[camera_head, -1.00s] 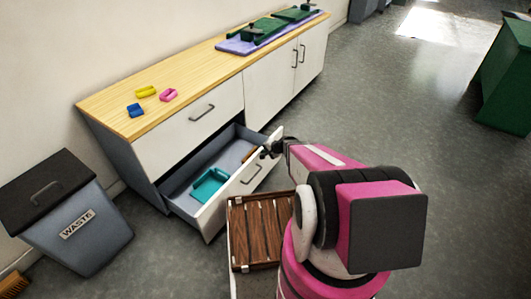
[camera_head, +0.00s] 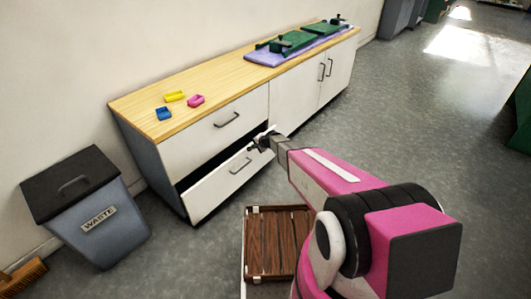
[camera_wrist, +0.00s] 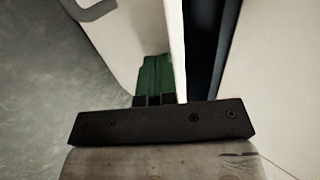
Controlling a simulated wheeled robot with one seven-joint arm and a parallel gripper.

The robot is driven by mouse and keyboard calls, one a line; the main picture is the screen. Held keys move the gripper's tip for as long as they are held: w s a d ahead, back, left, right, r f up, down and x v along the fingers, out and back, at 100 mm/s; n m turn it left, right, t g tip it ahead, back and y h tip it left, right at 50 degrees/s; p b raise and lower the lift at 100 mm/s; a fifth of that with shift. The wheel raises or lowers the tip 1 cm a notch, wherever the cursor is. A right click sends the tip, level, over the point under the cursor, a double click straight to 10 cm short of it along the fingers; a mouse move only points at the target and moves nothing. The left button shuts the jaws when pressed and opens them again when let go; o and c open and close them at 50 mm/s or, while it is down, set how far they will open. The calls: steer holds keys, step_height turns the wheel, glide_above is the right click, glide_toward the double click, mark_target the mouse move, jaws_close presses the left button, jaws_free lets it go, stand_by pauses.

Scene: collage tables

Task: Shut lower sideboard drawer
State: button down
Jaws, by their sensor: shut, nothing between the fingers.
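The lower sideboard drawer (camera_head: 213,190) has a white front with a grey handle (camera_head: 240,166). It stands slightly open, with a narrow dark gap above its front; its inside is hidden. My gripper (camera_head: 262,141) is shut and empty, at the top right corner of the drawer front; I cannot tell if it touches. In the wrist view my gripper (camera_wrist: 154,100) is near the drawer front (camera_wrist: 135,40), with the dark gap (camera_wrist: 203,45) to the right of the front's pale edge.
The upper drawer (camera_head: 228,122) is shut. The wooden top (camera_head: 190,85) carries small yellow, blue and pink pieces and a purple mat (camera_head: 262,60) with green items. A waste bin (camera_head: 85,205) stands at left. A brown slatted tray (camera_head: 277,240) is before my arm.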

steer(key=w+a, duration=0.5)
steer(key=shift+a, duration=0.25)
steer(key=shift+w+a, duration=0.1)
steer(key=shift+w, duration=0.05)
